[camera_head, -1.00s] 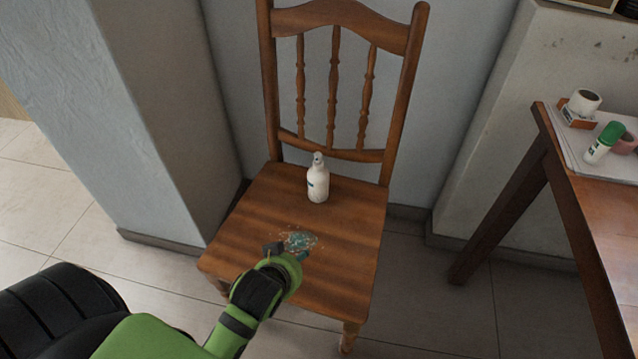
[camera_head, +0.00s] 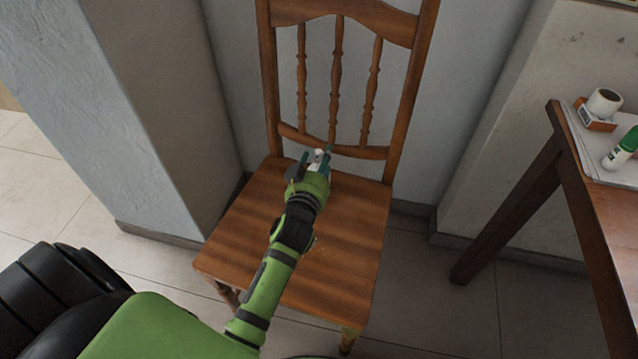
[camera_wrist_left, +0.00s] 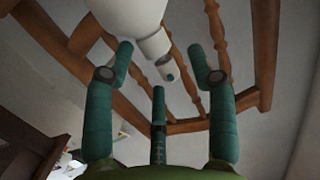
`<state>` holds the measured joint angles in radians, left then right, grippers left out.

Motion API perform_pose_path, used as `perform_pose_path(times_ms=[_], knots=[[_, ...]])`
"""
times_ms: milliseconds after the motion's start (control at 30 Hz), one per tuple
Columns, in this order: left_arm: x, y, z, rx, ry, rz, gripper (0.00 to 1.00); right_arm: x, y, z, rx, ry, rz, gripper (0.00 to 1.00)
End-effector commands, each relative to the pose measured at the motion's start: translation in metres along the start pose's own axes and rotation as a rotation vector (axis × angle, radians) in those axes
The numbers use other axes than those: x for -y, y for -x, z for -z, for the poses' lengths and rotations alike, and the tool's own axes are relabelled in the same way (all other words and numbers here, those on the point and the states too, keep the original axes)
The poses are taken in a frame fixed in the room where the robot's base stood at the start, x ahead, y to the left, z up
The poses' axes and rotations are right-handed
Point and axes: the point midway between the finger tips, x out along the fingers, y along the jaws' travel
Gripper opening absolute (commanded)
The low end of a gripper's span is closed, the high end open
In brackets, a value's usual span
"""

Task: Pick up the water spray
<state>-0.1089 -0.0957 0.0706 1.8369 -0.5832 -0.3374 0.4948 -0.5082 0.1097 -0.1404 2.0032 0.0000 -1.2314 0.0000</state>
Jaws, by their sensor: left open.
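The water spray is a white bottle with a pump nozzle. In the head view only its white top (camera_head: 319,155) shows, and my left gripper hides the rest. My left gripper (camera_head: 315,163) is over the chair seat, right at the bottle. In the left wrist view the white bottle (camera_wrist_left: 128,18) fills the top, its nozzle angled down to the right. The teal fingers of my left gripper (camera_wrist_left: 160,66) are spread open there, and the nozzle lies over the gap between them. I cannot tell whether a finger touches the bottle. My right gripper is not in view.
The bottle is on a wooden chair (camera_head: 345,255) whose slatted back stands just behind it. A wall pillar (camera_head: 165,120) is to the left. A wooden table (camera_head: 608,215) at the right holds a white roll (camera_head: 604,102) and a green-capped bottle (camera_head: 622,150).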

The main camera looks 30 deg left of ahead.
Motion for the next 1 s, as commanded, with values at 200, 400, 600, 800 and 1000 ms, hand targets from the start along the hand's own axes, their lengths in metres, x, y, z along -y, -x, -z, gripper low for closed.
perform_pose_path(times_ms=[200, 400, 600, 800, 1000], knots=[[0.000, -0.022, -0.001, 0.002, 0.000, -0.001, 0.56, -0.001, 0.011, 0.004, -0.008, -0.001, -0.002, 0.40], [0.000, -0.022, -0.001, 0.003, 0.000, -0.001, 0.56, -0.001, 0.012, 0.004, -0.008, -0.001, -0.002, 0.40], [0.000, -0.022, -0.001, 0.003, 0.000, -0.001, 0.00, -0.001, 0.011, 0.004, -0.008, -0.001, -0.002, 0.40], [0.000, -0.022, -0.001, 0.002, 0.000, -0.001, 0.00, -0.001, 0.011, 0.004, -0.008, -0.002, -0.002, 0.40], [0.000, -0.022, 0.001, -0.001, 0.000, -0.001, 0.00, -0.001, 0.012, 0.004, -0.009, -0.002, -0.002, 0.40]])
